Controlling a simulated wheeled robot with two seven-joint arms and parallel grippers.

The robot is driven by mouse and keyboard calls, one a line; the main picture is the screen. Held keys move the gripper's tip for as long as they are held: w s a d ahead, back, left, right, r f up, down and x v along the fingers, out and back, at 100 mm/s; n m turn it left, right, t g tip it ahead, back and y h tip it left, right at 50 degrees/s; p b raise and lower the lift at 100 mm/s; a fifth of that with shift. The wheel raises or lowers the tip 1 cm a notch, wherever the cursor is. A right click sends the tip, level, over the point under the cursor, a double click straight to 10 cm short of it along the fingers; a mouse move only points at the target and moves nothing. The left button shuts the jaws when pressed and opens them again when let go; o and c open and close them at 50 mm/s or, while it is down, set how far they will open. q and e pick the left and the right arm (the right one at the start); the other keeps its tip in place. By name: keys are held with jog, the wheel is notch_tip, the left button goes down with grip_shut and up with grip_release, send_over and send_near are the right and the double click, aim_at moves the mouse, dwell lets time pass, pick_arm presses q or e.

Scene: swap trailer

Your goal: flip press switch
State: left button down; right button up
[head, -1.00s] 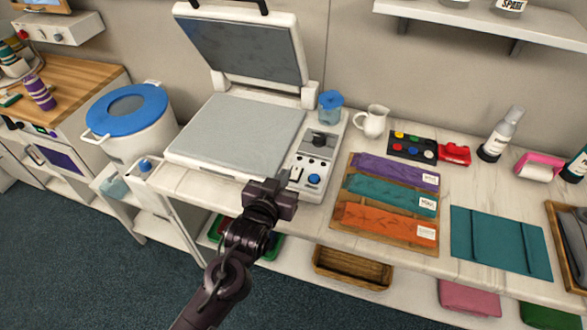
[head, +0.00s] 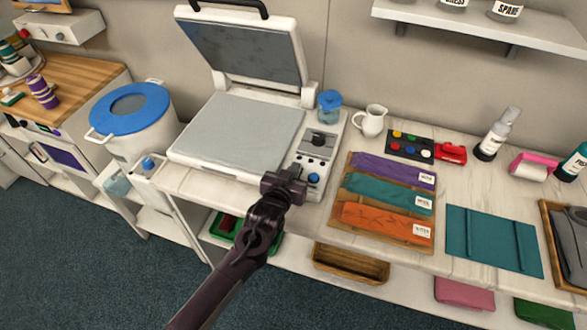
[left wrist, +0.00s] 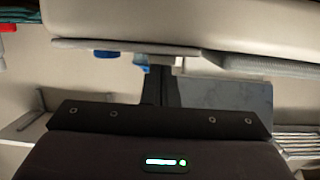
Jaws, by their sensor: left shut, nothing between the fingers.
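The press (head: 238,132) is a white machine with its lid (head: 248,45) raised and a grey flat bed. Its control panel (head: 326,158) on the right side has a black dial (head: 321,139), small buttons and a blue knob (head: 313,179). My left gripper (head: 291,175) is shut and empty at the panel's front lower end, just left of the blue knob. It covers the panel's lower left part, where a small dark switch showed earlier. Contact cannot be told. In the left wrist view the dark fingers (left wrist: 160,87) point toward a pale edge. My right gripper is not in view.
Right of the press lie a board (head: 350,222) with purple, teal and orange cloths, a white jug (head: 370,121) and a paint tray (head: 409,146). A blue-lidded bucket (head: 128,105) stands left. A shelf (head: 490,27) hangs above. Free floor lies in front.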

pick_arm(q)
jog(key=shift+f, duration=0.1)
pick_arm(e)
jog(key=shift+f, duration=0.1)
